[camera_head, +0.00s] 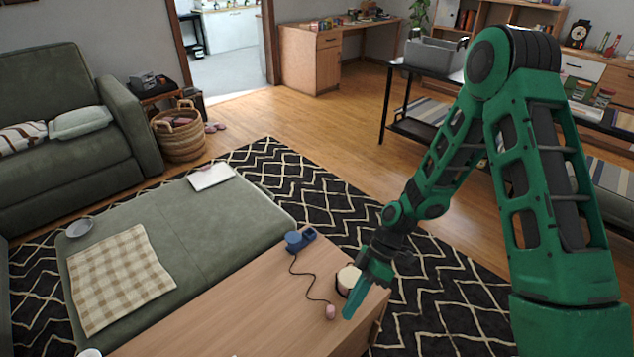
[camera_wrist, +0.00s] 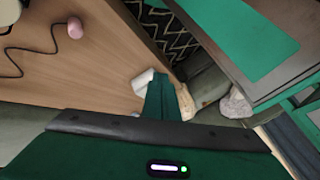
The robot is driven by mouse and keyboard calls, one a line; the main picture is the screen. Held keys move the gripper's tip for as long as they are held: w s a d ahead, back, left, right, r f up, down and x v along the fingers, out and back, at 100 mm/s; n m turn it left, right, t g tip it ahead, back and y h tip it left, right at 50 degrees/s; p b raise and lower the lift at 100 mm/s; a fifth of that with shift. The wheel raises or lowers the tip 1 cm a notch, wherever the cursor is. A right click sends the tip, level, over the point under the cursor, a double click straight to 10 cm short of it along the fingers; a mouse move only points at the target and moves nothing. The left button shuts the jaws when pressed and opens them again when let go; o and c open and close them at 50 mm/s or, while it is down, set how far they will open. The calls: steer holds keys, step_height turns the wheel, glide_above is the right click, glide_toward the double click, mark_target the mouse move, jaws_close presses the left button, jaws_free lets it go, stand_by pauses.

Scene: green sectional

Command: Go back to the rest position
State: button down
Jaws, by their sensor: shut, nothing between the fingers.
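My green arm reaches down from the right in the head view. My gripper (camera_head: 352,303) is shut and empty, with its teal fingers together, above the right end of the wooden table (camera_head: 235,305). A cream round object (camera_head: 347,279) is just behind it, partly hidden by the fingers and wrist. In the wrist view, my gripper (camera_wrist: 160,88) shows its closed fingers over the wooden surface. A white object (camera_wrist: 143,82) shows beside the fingers. A pink bulb-like piece on a dark cord (camera_wrist: 75,28) lies on the wood.
On the table, a blue device (camera_head: 299,240) joins by cord to the pink piece (camera_head: 330,311). A green ottoman (camera_head: 200,235) adjoins the table. A black shelf table (camera_head: 415,115) with a grey bin (camera_head: 433,54) stands behind my arm. The wood floor (camera_head: 320,130) beyond the rug is open.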

steer(key=w+d+r+m+t+h, duration=0.1)
steer(key=d+r+m+t+h, duration=0.25)
steer(key=d+r+m, duration=1.05)
steer(key=s+d+r+m+t+h, duration=0.2)
steer(key=s+d+r+m, duration=0.8)
steer(key=s+d+r, duration=0.5)
steer(key=d, duration=0.3)
steer(key=shift+s+d+r, duration=0.15)
steer(key=shift+s+r, duration=0.15)
steer(key=shift+t, duration=0.25)
